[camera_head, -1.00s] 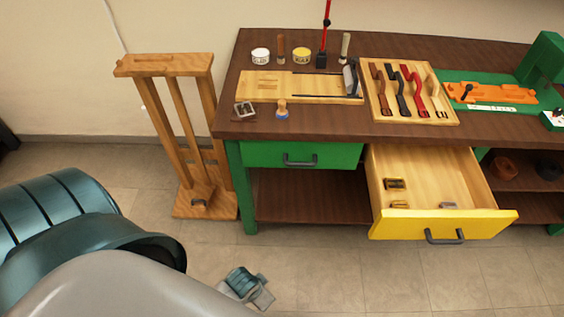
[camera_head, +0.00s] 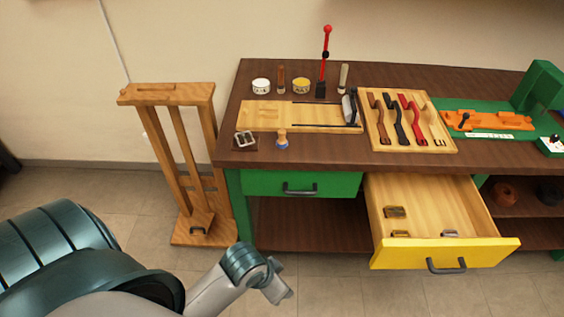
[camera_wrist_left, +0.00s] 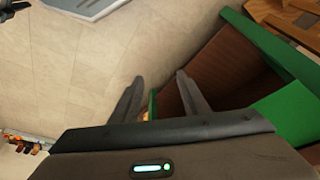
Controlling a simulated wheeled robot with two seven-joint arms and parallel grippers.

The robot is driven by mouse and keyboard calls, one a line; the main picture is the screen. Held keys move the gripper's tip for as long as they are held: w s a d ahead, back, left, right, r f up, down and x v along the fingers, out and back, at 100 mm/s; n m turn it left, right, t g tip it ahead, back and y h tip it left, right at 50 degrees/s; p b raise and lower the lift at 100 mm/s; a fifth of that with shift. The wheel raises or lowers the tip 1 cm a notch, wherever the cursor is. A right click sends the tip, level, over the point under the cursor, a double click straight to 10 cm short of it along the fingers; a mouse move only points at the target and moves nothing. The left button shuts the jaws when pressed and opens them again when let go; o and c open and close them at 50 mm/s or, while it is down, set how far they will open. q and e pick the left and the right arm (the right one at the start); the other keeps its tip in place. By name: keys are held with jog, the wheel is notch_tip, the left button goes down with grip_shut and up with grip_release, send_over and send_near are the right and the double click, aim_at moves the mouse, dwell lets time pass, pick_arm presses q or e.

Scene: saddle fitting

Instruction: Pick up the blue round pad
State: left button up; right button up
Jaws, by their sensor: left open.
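The blue round pad (camera_head: 282,144) shows in the head view as a small blue disc under a wooden knob. It stands on the bench top near the front edge, left of the middle. My left gripper (camera_head: 281,284) is low in front of the bench, below the green drawer and well apart from the pad. In the left wrist view its two fingers (camera_wrist_left: 157,84) are spread with nothing between them. The pad cannot be made out in the wrist view. My right gripper is not in view.
The brown bench top (camera_head: 330,157) overhangs a closed green drawer (camera_head: 255,184) and an open yellow drawer (camera_head: 482,254) jutting out at right. A square metal piece (camera_head: 245,140) lies left of the pad. A wooden board (camera_head: 268,114) lies behind it. A wooden stand (camera_head: 165,95) is at left.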

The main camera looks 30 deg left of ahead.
pick_arm(q)
jog(key=w+a+r+m, duration=0.1)
jog(key=w+a+r, duration=0.15)
jog(key=w, duration=0.55)
jog(key=w+a+r+m+g, duration=0.1)
jog(key=w+r, duration=0.3)
jog(key=w, duration=0.3)
jog(key=w+a+r, duration=0.2)
jog(key=w+r, duration=0.1)
jog(key=w, duration=0.5)
jog(key=w+a+r+n, duration=0.1)
jog(key=w+a+r, duration=0.2)
jog(key=a+r, duration=0.2)
jog(key=w+a+r, duration=0.3)
jog(key=a+r, duration=0.3)
jog(key=r, duration=0.4)
jog(key=w+a+r+n+y, duration=0.1)
jog(key=w+a+r, duration=0.2)
jog(key=a+r, duration=0.2)
notch_tip(320, 180, up, 3)
jog(key=shift+w+a+f+n+g, duration=0.1)
jog(key=shift+w+a+n+g, duration=0.2)
jog(key=shift+w+g, duration=0.1)
jog(key=p, duration=0.4)
send_over(284, 132)
jog(key=f, duration=1.1)
jog(key=shift+s+f, duration=0.15)
jog(key=shift+s, duration=0.25)
jog(key=shift+f, duration=0.45)
